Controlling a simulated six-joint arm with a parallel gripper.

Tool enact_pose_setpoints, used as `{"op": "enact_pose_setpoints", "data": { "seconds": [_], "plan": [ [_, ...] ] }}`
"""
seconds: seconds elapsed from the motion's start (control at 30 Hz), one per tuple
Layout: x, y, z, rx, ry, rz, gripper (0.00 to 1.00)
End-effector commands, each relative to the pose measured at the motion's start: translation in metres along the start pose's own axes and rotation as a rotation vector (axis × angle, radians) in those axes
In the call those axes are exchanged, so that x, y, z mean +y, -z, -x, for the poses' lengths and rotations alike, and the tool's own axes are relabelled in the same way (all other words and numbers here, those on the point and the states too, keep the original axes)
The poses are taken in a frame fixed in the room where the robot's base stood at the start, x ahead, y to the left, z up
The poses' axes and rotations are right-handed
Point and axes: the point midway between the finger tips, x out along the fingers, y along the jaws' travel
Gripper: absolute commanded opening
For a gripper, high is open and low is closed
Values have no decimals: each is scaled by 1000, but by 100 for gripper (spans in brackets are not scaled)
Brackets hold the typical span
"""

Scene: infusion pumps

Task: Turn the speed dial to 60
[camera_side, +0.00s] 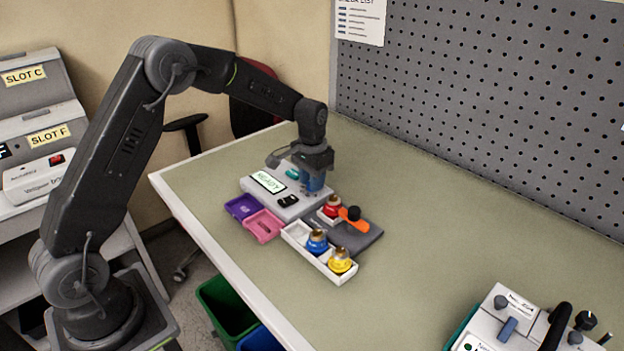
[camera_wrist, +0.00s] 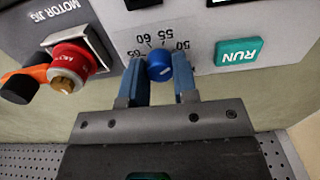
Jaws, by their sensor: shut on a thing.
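The speed dial (camera_wrist: 159,66) is a small blue knob on a white panel. The wrist view shows it upside down, with the scale numbers 50, 55, 60 and 65 around it. My gripper (camera_wrist: 159,75) has one blue finger on each side of the dial and is shut on it. I cannot read the dial's setting. In the side view my gripper (camera_side: 314,183) points down at the right end of the white control box (camera_side: 270,183), where the fingers hide the dial. The box's display reads READY.
A teal RUN button (camera_wrist: 238,52) is close beside the dial. A motor jig with a red-and-brass part (camera_wrist: 70,68) and an orange-and-black clamp (camera_side: 350,214) stands close by. A white tray (camera_side: 297,238) holds blue and yellow parts. Purple and pink bins (camera_side: 264,225) sit left.

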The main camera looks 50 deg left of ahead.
Motion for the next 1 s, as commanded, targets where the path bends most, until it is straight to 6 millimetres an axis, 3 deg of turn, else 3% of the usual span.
{"op": "enact_pose_setpoints", "data": {
  "seconds": [1.0],
  "plan": [
    [0,0,0,-1,0,955,3]
  ]
}}
